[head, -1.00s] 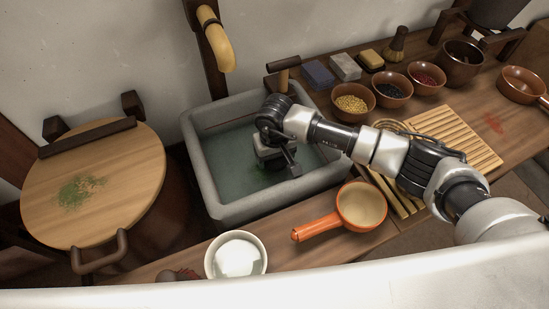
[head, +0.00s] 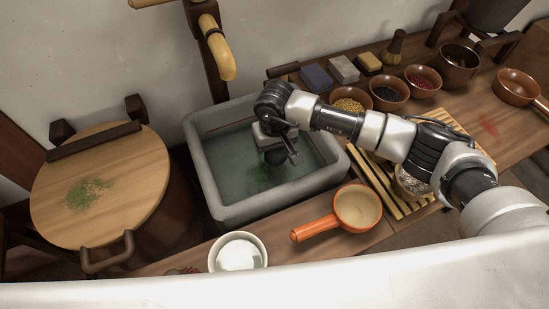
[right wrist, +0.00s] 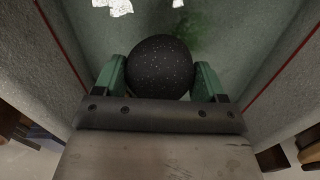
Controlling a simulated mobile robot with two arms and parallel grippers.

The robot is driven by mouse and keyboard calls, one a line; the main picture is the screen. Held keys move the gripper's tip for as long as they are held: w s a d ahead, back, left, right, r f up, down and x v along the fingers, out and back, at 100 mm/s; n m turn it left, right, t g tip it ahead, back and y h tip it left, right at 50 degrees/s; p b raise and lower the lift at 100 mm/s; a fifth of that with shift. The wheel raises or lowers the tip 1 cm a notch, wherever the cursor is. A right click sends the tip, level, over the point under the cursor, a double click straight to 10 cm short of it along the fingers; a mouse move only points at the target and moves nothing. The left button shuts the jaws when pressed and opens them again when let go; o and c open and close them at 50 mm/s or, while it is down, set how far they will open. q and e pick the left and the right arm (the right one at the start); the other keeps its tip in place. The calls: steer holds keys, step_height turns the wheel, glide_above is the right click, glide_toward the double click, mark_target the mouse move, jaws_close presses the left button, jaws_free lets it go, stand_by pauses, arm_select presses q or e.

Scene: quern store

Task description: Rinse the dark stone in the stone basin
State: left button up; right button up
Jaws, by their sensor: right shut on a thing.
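The dark stone (right wrist: 158,68), round, black and lightly speckled, sits between the green fingers of my right gripper (right wrist: 159,80) in the right wrist view. The gripper is shut on it. In the head view my right gripper (head: 277,157) points down inside the grey stone basin (head: 205,172), over its greenish water (head: 233,172). The stone is mostly hidden there by the gripper. A green cloudy patch shows in the water by the stone, also in the right wrist view. I cannot tell how deep the stone is. My left gripper is not in view.
A yellow spout (head: 219,58) hangs behind the basin. An orange-handled pan (head: 357,208) and a white bowl (head: 238,252) stand in front. A lidded barrel (head: 120,185) is left. Bowls, blocks and a slatted rack (head: 375,185) fill the counter to the right.

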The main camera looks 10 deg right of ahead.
steer(key=shift+r+p, duration=1.55)
steer(key=shift+r, duration=3.1)
steer(key=shift+r+p, duration=0.65)
steer(key=shift+r, duration=1.35)
